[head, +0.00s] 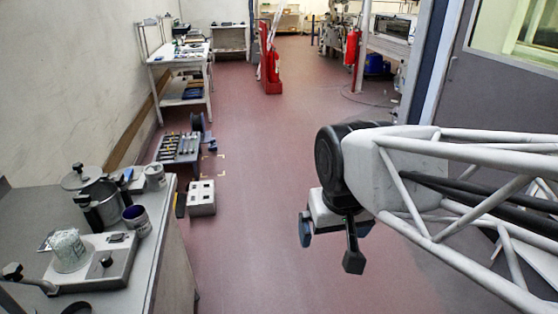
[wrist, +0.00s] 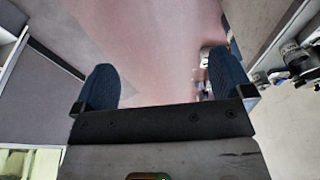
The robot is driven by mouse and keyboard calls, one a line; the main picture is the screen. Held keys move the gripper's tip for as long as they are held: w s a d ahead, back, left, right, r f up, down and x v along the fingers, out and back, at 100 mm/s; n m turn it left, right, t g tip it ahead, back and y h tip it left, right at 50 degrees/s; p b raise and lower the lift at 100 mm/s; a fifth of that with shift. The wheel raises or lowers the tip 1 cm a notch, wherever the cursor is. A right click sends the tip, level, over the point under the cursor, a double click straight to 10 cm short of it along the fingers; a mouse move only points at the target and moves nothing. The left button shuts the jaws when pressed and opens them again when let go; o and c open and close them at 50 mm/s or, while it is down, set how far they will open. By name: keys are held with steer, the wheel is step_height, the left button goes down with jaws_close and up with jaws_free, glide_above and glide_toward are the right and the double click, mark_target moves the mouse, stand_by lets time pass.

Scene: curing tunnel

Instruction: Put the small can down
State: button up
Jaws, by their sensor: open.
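My gripper (head: 328,245) hangs over the open floor in the head view, well right of the left bench. In the wrist view its two blue-padded fingers (wrist: 163,82) stand wide apart with nothing between them. A small can with a dark purple inside (head: 135,217) stands upright on the bench. Another small pale can (head: 154,176) stands behind it, by the large metal pot (head: 105,203). I cannot tell which of the two is the task's small can. Neither touches my gripper.
The left bench (head: 160,240) also holds a scale-like device (head: 110,262) with a whitish container (head: 69,250) on it. A grey box (head: 202,198) and a low tool rack (head: 178,148) stand on the floor beyond. The reddish floor (head: 250,250) between bench and arm is clear.

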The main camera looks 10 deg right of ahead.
steer(key=shift+s+d+f, duration=0.2)
steer(key=shift+s+f, duration=0.05)
steer(key=shift+s, duration=0.25)
steer(key=shift+s+d+f, duration=0.2)
steer(key=shift+s, duration=0.25)
steer(key=shift+s+d+f, duration=0.2)
steer(key=shift+s+f, duration=0.05)
steer(key=shift+s, duration=0.25)
stand_by(0.3)
